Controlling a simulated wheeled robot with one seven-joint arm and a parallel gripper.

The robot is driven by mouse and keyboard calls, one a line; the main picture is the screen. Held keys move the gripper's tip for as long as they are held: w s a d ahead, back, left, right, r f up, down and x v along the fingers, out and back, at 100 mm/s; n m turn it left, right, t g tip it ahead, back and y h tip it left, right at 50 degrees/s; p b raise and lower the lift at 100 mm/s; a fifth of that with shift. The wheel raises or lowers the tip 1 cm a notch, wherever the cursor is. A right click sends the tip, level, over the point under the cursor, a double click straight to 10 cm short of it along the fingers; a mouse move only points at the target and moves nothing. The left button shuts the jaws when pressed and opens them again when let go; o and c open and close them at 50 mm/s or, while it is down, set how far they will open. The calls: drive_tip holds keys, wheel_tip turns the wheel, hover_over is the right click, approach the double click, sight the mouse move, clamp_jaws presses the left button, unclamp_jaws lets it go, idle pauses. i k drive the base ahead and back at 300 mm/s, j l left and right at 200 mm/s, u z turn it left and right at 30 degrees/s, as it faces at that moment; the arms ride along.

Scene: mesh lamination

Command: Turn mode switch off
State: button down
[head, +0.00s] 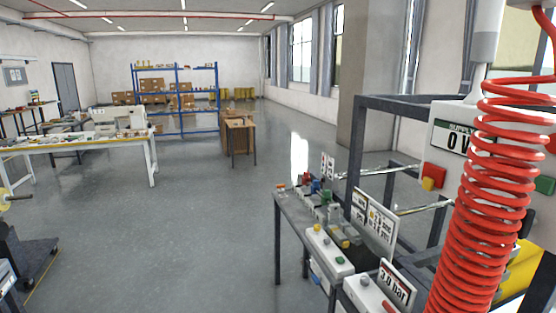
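I cannot tell for certain which part is the mode switch. A narrow bench (292,207) at lower right bears a pale control box (338,266) with small knobs on top. A second pale box (357,295) with a grey knob (365,281) and a red button is nearer, beside a "3.0 bar" sign (396,286). Switch positions are too small to read. My gripper is not in view.
The hose and a white upright part fill the right edge. Shiny rods (385,170) cross the frame. The middle floor (190,220) is clear.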

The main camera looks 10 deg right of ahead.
sight(529, 220)
drive_tip(key=z, duration=1.3)
